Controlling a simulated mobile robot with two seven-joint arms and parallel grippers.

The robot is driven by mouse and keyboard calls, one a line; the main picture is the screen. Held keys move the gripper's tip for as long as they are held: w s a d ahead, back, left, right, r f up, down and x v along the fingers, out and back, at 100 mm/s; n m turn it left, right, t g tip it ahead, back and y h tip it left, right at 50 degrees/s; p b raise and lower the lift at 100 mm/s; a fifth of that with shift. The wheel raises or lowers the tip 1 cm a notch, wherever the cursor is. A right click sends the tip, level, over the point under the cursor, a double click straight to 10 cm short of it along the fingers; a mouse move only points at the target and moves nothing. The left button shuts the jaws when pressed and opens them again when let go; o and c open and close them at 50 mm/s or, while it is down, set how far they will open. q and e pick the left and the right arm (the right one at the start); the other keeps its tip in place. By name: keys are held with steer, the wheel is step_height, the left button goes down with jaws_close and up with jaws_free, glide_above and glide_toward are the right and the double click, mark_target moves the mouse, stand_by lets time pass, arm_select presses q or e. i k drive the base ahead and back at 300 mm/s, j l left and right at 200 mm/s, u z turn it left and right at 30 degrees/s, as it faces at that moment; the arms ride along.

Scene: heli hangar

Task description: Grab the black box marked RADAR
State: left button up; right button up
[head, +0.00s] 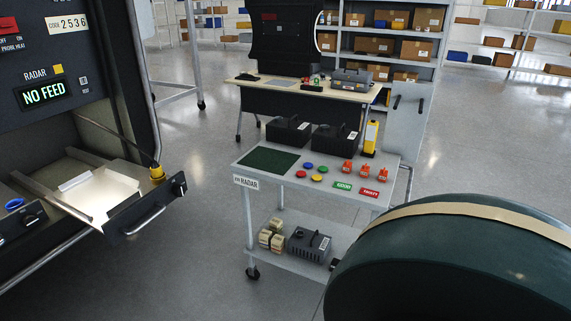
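Two black boxes with handles on top stand at the back of a grey cart's (225,165) top: a left box (288,131) and a right box (334,139). A third dark box (309,245) with a handle sits on the lower shelf. Each has a small pale label, too small to read, so I cannot tell which is marked RADAR. The cart's front edge carries a RADAR sign (246,183). Neither of my grippers is in view.
An open drawer (150,213) under a "NO FEED" RADAR display (44,94) juts out at left. A large dark green rounded body (450,265) blocks the lower right. The cart top also holds a green mat (268,160), coloured discs and red pieces. Floor between drawer and cart is clear.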

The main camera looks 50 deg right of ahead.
mark_target(291, 132)
steer(key=z, duration=1.4)
steer(key=i+l+z, duration=0.1)
steer(key=i+l, duration=0.4)
steer(key=i+l+z, duration=0.1)
steer(key=i+l, duration=0.4)
steer(key=i, duration=0.2)
steer(key=i+j, duration=0.1)
steer(key=j, duration=0.2)
steer(key=i+j, duration=0.1)
steer(key=j, duration=0.15)
